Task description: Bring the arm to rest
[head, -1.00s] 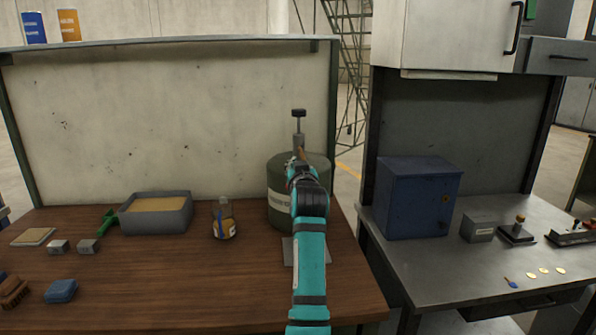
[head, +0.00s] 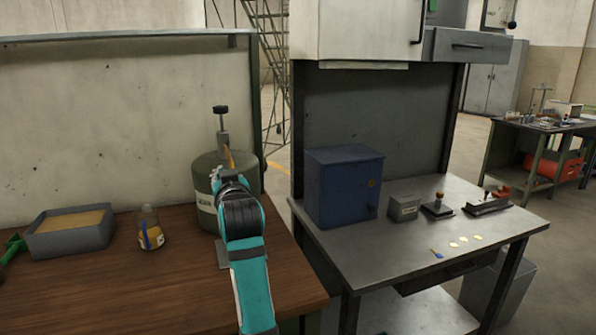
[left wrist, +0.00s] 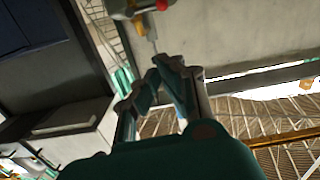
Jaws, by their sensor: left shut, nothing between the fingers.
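My left arm reaches forward in the head view, with its teal forearm over the right end of the wooden bench (head: 130,290). My left gripper (head: 216,176) is small there and overlaps the front of a dark green canister (head: 207,218) with a pump handle on top. I cannot tell from this view whether they touch. In the left wrist view my left gripper (left wrist: 153,80) has its fingers drawn together with nothing between them. My right gripper is not in view.
A grey sand tray (head: 68,243) and a glass jar (head: 150,232) stand left of the canister. Across a gap, a metal bench (head: 440,225) carries a blue cabinet (head: 343,188), a grey box (head: 404,207), stamp-like tools and yellow discs.

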